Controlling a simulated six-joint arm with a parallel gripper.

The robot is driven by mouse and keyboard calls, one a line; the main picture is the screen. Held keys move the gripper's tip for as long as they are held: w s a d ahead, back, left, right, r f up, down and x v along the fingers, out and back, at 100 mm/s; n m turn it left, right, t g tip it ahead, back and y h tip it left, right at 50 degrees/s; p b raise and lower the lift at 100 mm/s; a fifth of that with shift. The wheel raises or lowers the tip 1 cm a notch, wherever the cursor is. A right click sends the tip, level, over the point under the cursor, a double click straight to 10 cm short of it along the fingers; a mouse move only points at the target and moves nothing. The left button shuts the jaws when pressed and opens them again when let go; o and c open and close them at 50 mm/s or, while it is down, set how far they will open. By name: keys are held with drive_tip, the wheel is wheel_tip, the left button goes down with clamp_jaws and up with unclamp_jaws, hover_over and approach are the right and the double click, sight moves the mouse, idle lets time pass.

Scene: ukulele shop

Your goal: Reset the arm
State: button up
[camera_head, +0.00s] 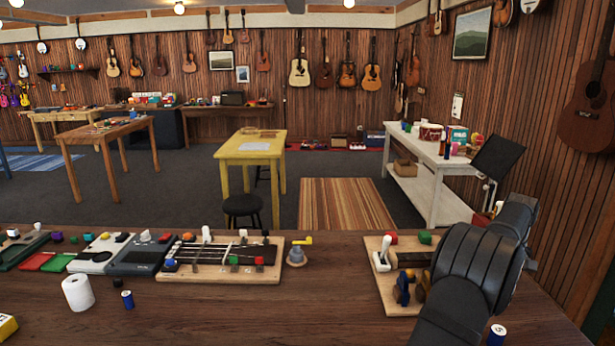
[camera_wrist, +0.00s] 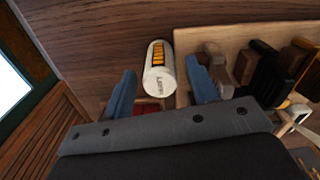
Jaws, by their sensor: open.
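My gripper (camera_wrist: 161,84) is open, with its two blue fingers apart in the wrist view. A white cylinder (camera_wrist: 158,66) with orange bars and dark lettering shows between and beyond the fingers. I cannot tell whether they touch it. Beside the right finger is a light wooden board (camera_wrist: 225,38) bearing brown, black and grey parts. In the head view my dark arm comes in from the lower right and hides part of a wooden board (camera_head: 376,270). My fingers cannot be made out clearly there.
On the long brown table (camera_head: 250,320) stand a white roll (camera_head: 78,293), a small blue can (camera_head: 127,299), a stringed board (camera_head: 222,258) and a blue-and-white can (camera_head: 496,335). The table's front middle is clear. A music stand (camera_head: 497,157) is behind my arm.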

wheel_tip(320, 180, down, 3)
drive_tip(key=shift+f, duration=0.1)
wheel_tip(320, 180, up, 13)
drive_tip(key=shift+f, duration=0.1)
wheel_tip(320, 180, down, 12)
drive_tip(key=shift+f, duration=0.1)
wheel_tip(320, 180, up, 4)
drive_tip(key=shift+f, duration=0.1)
drive_tip(key=s+d+r, duration=0.3)
drive_tip(key=s+r, duration=0.4)
drive_tip(key=s, duration=0.4)
drive_tip(key=w+a+r+n, duration=0.15)
drive_tip(key=w+a, duration=0.25)
drive_tip(key=a, duration=0.5)
drive_tip(key=w+a+n, duration=0.2)
drive_tip(key=w+a, duration=0.2)
drive_tip(key=a, duration=0.5)
drive_tip(key=w+a+r+n, duration=0.15)
drive_tip(key=w+a, duration=0.25)
drive_tip(key=a, duration=0.5)
drive_tip(key=s+a+n, duration=0.1)
drive_tip(key=a+n, duration=0.2)
drive_tip(key=a, duration=1)
drive_tip(key=s+a+f+n, duration=0.1)
drive_tip(key=s+a+n, duration=0.1)
drive_tip(key=a, duration=1.2)
drive_tip(key=shift+s+a+n, duration=0.2)
drive_tip(key=shift+a+n, duration=0.05)
drive_tip(key=shift+n, duration=0.15)
